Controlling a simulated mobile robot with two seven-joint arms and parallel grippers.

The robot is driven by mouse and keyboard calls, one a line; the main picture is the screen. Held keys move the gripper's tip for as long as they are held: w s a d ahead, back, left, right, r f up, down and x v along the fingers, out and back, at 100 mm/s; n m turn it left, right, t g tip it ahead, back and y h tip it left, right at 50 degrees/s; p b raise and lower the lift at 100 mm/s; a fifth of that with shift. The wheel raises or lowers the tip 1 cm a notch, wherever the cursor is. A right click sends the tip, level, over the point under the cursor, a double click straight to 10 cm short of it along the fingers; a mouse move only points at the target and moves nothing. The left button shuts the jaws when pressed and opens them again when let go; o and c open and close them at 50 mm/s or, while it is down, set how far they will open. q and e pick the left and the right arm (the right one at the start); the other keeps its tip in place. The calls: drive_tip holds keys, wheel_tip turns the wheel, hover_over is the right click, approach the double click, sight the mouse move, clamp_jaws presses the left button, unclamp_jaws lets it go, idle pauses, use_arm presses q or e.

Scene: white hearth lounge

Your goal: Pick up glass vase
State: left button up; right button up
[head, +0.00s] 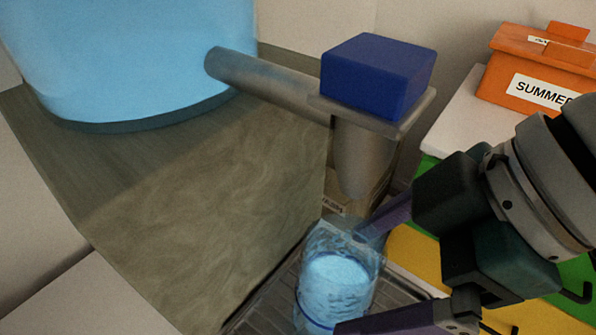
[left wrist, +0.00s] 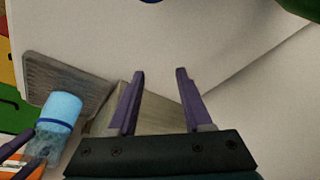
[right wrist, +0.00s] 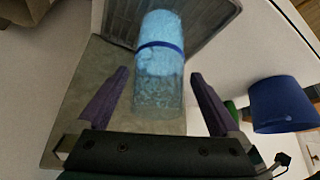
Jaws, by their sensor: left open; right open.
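The glass vase (head: 338,285) is clear, with a pale blue filling and a dark blue band, and stands on a dark slatted tray (head: 262,315) below a spout. My right gripper (head: 362,278) is open, with its purple fingers on either side of the vase. The right wrist view shows the vase (right wrist: 160,75) between and beyond the open fingers (right wrist: 160,78); contact cannot be told. In the left wrist view, the vase (left wrist: 60,112) is at the left, near a purple finger of my right gripper. My left gripper (left wrist: 160,75) is open and empty, apart from the vase.
A grey spout (head: 362,160) with a dark blue block (head: 375,75) overhangs the vase. A large light blue tank (head: 130,55) stands behind left, above a stone-like panel (head: 230,200). An orange box (head: 535,75) marked SUMMER sits back right. A blue cup-like object (right wrist: 285,105) is right of the right gripper.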

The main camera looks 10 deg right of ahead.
drive_tip(key=b+x, duration=0.1)
drive_tip(key=x, duration=0.3)
drive_tip(key=shift+w+a+f, duration=0.15)
drive_tip(key=shift+a+f, duration=0.05)
drive_tip(key=shift+a, duration=0.05)
drive_tip(key=shift+c, duration=0.2)
drive_tip(key=shift+r, duration=0.1)
clamp_jaws()
